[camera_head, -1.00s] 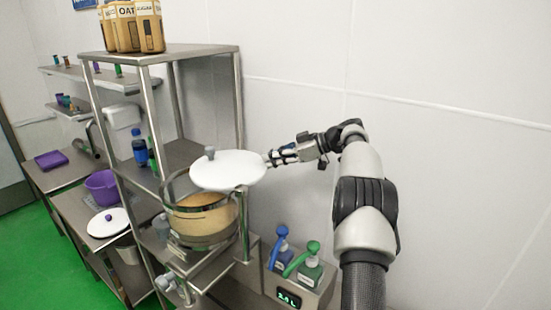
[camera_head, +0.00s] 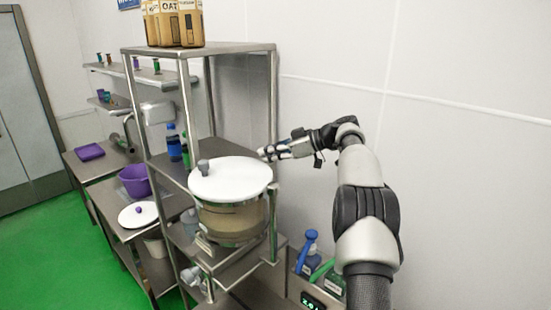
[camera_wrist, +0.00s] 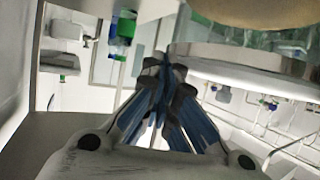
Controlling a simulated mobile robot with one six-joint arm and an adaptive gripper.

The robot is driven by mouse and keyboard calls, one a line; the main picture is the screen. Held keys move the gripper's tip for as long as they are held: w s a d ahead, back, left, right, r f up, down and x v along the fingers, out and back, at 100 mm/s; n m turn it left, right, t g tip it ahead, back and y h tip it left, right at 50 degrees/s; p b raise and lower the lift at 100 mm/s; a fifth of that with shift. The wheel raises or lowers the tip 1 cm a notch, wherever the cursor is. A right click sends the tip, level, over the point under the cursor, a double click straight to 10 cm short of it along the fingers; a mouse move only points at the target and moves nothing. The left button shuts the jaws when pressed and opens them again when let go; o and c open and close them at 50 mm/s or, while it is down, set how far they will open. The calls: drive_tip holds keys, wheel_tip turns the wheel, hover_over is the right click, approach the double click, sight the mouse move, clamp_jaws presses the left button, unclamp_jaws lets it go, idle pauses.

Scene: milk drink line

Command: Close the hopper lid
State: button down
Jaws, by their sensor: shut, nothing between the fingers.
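The hopper (camera_head: 234,222) is a round clear container with tan contents, standing on the steel rack. Its white lid (camera_head: 231,180), with a grey knob (camera_head: 203,167) at the left, lies flat across the hopper's top and appears to cover the opening. My gripper (camera_head: 263,153) is shut and empty, behind the lid's right rear edge, and looks apart from it in the head view. In the wrist view the closed fingers (camera_wrist: 166,75) show in the middle, and part of the hopper (camera_wrist: 250,55) fills the upper right.
Oat cartons (camera_head: 173,22) stand on the rack's top shelf (camera_head: 230,47). A blue bottle (camera_head: 173,143) is behind the hopper to the left. Blue and green pump bottles (camera_head: 308,255) stand low at the right. A purple bowl (camera_head: 134,181) and another white lid (camera_head: 138,214) lie at left.

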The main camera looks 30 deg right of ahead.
drive_tip(key=shift+w+a, duration=0.15)
drive_tip(key=shift+a, duration=0.15)
idle(0.4)
drive_tip(key=v, duration=1.2)
drive_tip(key=shift+f, duration=0.1)
